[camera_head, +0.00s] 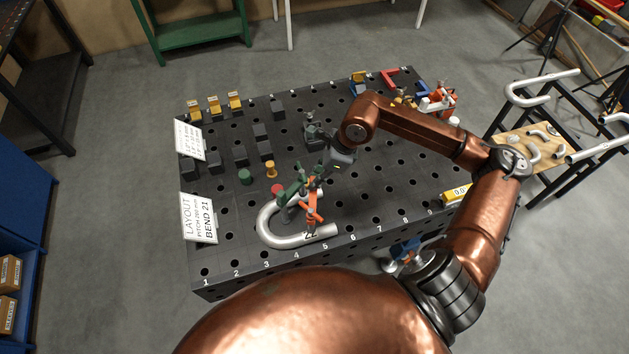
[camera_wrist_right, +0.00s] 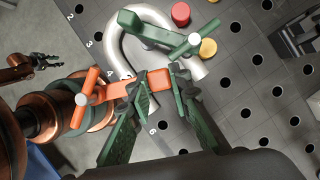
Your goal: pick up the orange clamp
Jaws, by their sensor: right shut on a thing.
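The orange clamp (camera_head: 312,208) is at the front of the dark perforated table, by the straight end of the bent grey tube (camera_head: 266,228). My right gripper (camera_head: 319,182) reaches down to it from behind. In the right wrist view the green fingers of this gripper (camera_wrist_right: 160,98) are shut on the orange bar of the clamp (camera_wrist_right: 128,88). I cannot tell whether the clamp still touches the tube or table. A green clamp (camera_wrist_right: 160,32) lies across the tube close by. My left gripper (camera_wrist_right: 48,61) shows small in the wrist view, its jaws apart and empty.
The perforated table (camera_head: 345,235) has several dark blocks and yellow pieces at the back left. A red cylinder (camera_head: 277,189) and a yellow one (camera_head: 270,169) stand near the green clamp. White layout signs (camera_head: 198,217) stand along the left edge. Red and white clamps (camera_head: 438,99) are at the back right.

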